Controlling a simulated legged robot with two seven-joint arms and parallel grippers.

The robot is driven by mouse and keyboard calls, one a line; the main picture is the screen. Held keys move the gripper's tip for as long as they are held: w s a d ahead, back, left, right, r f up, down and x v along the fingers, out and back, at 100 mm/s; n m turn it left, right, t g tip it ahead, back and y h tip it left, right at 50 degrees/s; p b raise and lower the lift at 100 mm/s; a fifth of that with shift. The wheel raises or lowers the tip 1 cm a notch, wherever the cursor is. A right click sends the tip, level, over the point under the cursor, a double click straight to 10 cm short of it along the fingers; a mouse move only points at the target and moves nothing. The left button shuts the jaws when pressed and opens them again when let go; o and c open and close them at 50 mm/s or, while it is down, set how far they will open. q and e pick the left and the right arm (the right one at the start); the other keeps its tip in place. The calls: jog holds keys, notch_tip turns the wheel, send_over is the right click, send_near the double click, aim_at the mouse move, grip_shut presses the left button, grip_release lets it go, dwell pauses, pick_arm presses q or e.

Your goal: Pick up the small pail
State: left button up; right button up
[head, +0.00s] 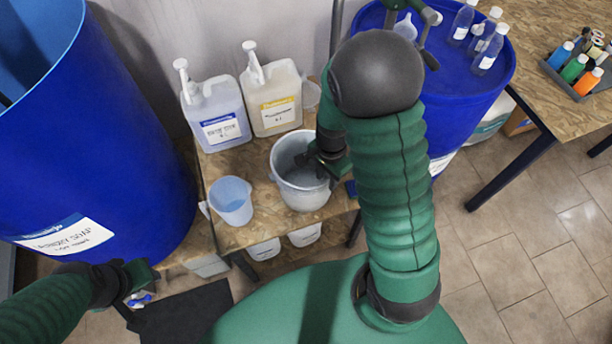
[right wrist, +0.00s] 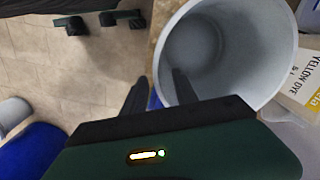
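The small pail (head: 292,187), grey-white and open-topped, stands upright on a low wooden table. It also fills the upper right of the right wrist view (right wrist: 225,45), where I see its empty inside. My right gripper (head: 322,168) is at the pail's right rim in the head view. In the right wrist view its two dark fingers (right wrist: 158,92) are spread, with the pail's rim between them; one finger overlaps the pail's opening and the other is outside. Contact cannot be made out. My left gripper (head: 138,290) is low at the left, far from the pail; its fingers are unclear.
A light-blue jug (head: 231,203) stands left of the pail on the table (head: 238,236). Two white jugs (head: 216,112) (head: 273,96) stand behind. Large blue drums (head: 105,130) (head: 455,85) flank the table. Bottles (head: 487,55) stand on the right drum.

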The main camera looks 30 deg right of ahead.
aim_at(328, 182)
jog(key=shift+s+d+f, duration=0.1)
jog(key=shift+d+f, duration=0.05)
jog(key=shift+f, duration=0.4)
jog(key=shift+s+d+f, duration=0.1)
jog(key=shift+f, duration=0.45)
jog(key=shift+w+d+f, duration=0.1)
jog(key=shift+w+f, duration=0.1)
jog(key=shift+f, duration=0.2)
jog(key=shift+a+r, duration=0.15)
jog(key=shift+a, duration=0.15)
jog(key=shift+c, duration=0.6)
jog(key=shift+a, duration=0.15)
jog(key=shift+c, duration=1.2)
jog(key=shift+s+r, duration=0.1)
grip_shut()
jog(key=shift+d, duration=0.2)
